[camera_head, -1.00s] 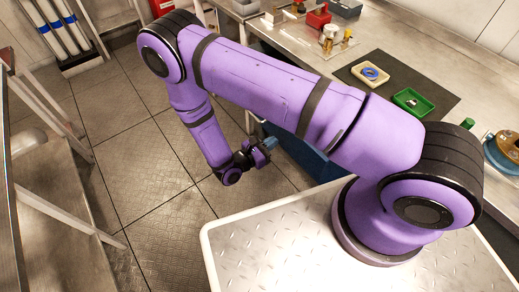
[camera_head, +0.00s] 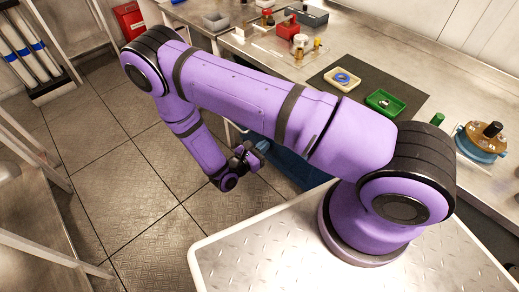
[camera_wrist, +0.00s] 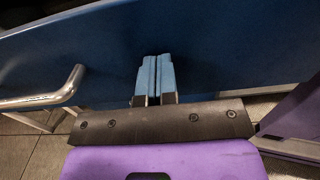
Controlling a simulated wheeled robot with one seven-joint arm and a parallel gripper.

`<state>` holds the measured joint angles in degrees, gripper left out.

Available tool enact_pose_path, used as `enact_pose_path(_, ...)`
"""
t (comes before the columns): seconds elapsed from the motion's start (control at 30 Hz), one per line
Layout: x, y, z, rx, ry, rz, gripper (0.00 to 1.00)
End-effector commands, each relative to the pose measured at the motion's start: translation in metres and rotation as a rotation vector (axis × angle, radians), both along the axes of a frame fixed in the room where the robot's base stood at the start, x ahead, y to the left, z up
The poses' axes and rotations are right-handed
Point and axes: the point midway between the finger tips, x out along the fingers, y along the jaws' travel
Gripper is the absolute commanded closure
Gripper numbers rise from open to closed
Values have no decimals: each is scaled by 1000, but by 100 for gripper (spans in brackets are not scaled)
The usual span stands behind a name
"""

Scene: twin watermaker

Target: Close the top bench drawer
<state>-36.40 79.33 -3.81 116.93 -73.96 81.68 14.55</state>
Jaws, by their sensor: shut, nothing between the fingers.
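The blue drawer front (camera_wrist: 225,55) fills most of the wrist view, with a bar-shaped metal handle (camera_wrist: 62,92) at its left. In the head view the blue bench unit (camera_head: 292,160) shows under the bench, mostly hidden behind my arm. My gripper (camera_wrist: 157,62) is shut and empty, its two blue fingers side by side and pointing at the blue front, right of the handle. I cannot tell whether the fingertips touch it. The gripper also shows in the head view (camera_head: 255,153), beside the blue unit. How far the drawer stands out is not clear.
The bench top (camera_head: 420,75) carries a yellow tray (camera_head: 343,79), a green tray (camera_head: 385,102) and several small items. A metal rack (camera_head: 35,150) stands at the left. Open tiled floor (camera_head: 130,175) lies between the rack and the bench.

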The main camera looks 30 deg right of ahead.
Motion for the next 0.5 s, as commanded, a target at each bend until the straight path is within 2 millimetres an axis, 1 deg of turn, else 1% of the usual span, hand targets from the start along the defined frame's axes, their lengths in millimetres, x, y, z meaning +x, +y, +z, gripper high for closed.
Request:
enact_pose_path(0.03,3,-10,0,-2,0,-3,100)
enact_pose_path(0.17,11,-38,0,-3,1,-4,100)
enact_pose_path(0.5,40,-128,0,-4,2,-4,100)
